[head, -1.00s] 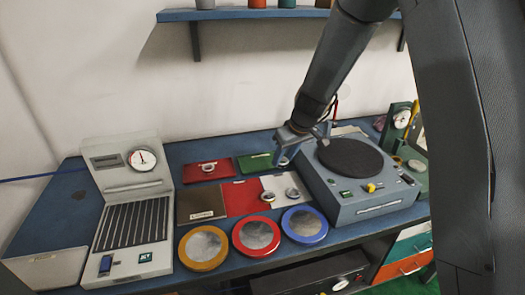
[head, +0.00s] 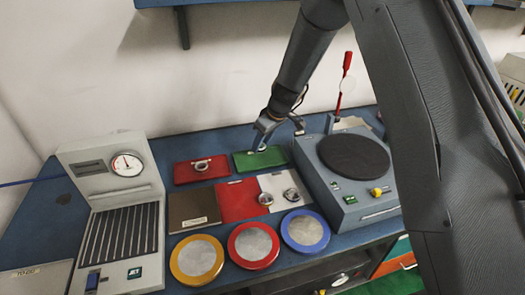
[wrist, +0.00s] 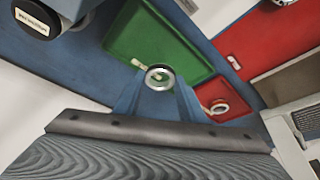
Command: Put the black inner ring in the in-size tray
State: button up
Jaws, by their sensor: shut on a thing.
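My gripper (head: 264,147) is over the green tray (head: 272,160) at the back of the bench. In the wrist view its fingertips (wrist: 159,86) are shut on a small ring (wrist: 159,69), silvery with a dark edge. The ring shows against the green tray (wrist: 182,47), seemingly a little above its floor. Its exact height and whether it is the black inner ring are hard to tell. The green tray's label is too small to read.
A red tray (head: 184,176) with a ring (head: 201,166) lies left of the green tray. A red mat (head: 232,208), brown tray (head: 186,222) and white mat (head: 272,182) lie in front. The grey turntable machine (head: 330,180) stands close on the right.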

aim_at(264, 148)
jog(key=shift+d+f+p, duration=0.1)
jog(key=shift+f+p, duration=0.45)
jog(key=shift+f, duration=1.65)
jog(key=shift+f, duration=0.15)
jog(key=o, duration=1.2)
jog(key=shift+c, duration=0.2)
jog(key=shift+r, duration=0.3)
jog(key=b+v, duration=0.4)
jog(key=v, duration=0.7)
jog(key=s+d+r+m+h, duration=0.1)
jog(key=s+d+m, duration=0.4)
jog(key=s, duration=1)
jog(key=s+d+r+m+g+h, duration=0.1)
jog(key=s+d+m, duration=0.4)
jog(key=s+d, duration=0.6)
jog(key=s+h, duration=0.1)
jog(key=s, duration=0.2)
jog(key=shift+s+g, duration=0.3)
jog(key=shift+s, duration=0.1)
